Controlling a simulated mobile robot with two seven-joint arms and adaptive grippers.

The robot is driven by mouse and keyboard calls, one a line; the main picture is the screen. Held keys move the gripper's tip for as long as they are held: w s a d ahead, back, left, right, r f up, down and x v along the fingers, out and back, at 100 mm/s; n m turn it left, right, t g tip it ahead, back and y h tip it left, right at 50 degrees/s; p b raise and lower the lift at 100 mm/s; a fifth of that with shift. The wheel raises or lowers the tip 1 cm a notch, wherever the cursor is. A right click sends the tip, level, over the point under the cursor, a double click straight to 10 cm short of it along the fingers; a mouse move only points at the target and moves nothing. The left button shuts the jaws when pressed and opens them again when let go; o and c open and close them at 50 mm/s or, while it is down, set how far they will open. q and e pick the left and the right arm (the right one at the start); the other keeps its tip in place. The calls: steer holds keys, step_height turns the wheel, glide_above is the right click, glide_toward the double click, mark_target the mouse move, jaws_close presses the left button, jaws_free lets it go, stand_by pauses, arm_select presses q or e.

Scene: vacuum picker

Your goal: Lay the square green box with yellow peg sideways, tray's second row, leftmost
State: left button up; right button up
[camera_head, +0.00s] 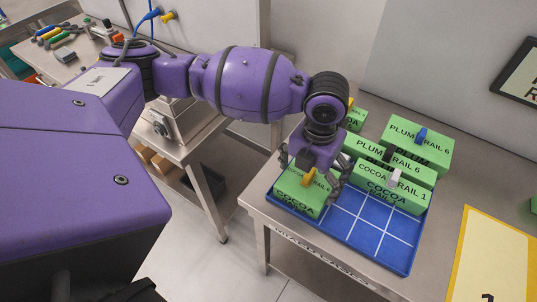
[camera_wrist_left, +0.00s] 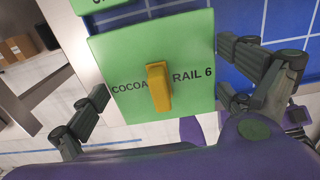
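The green box (camera_head: 290,200) labelled COCOA with a yellow peg (camera_head: 309,176) is at the near left end of the blue tray (camera_head: 352,222). In the left wrist view the box (camera_wrist_left: 135,55) reads COCOA RAIL 6, with its yellow peg (camera_wrist_left: 158,87) pointing at the camera. My left gripper (camera_head: 312,178) is above this box, with fingers on either side of it. In the wrist view the fingers (camera_wrist_left: 160,100) are spread wide, and a small gap seems to show at the left. The box's underside is hidden. My right gripper is not in view.
COCOA RAIL 1 with a white peg (camera_head: 380,198) and PLUM RAIL 6 with a black peg (camera_head: 410,164) stand at the tray's far side. PLUM RAIL 6 with a blue peg (camera_head: 435,155) stands behind. Another green box (camera_head: 355,120) is partly hidden by my arm. The tray's near right cells are bare.

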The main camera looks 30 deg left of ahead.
arm_select(q)
steer(key=shift+r, duration=0.1)
steer(key=shift+r, duration=0.25)
step_height(320, 180, up, 11)
steer(key=shift+f+p, duration=0.15)
steer(key=shift+p, duration=0.15)
steer(key=shift+r, duration=0.55)
